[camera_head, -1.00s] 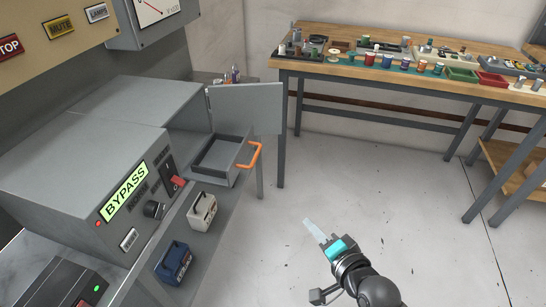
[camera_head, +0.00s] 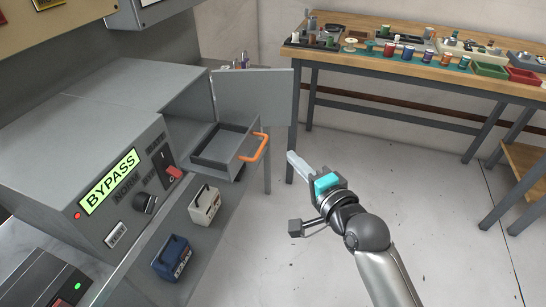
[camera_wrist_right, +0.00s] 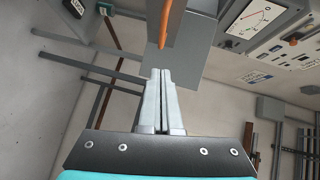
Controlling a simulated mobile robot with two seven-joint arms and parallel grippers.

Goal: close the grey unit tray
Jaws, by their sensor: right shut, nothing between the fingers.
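The grey unit tray (camera_head: 212,160) is pulled out of the grey unit in the head view, with an orange handle (camera_head: 254,147) on its front. Its open grey door (camera_head: 262,100) stands behind it. My right gripper (camera_head: 290,157) is shut and empty, a little to the right of the orange handle and apart from it. In the right wrist view the shut fingers (camera_wrist_right: 161,72) point toward the orange handle (camera_wrist_right: 165,20), seen edge-on ahead of them. The left gripper is not in view.
A BYPASS panel unit (camera_head: 110,180) stands at the left. A white box (camera_head: 205,205) and a blue box (camera_head: 172,257) sit on the lower shelf. A wooden workbench (camera_head: 400,60) with spools and trays stands at the back right. The floor between is clear.

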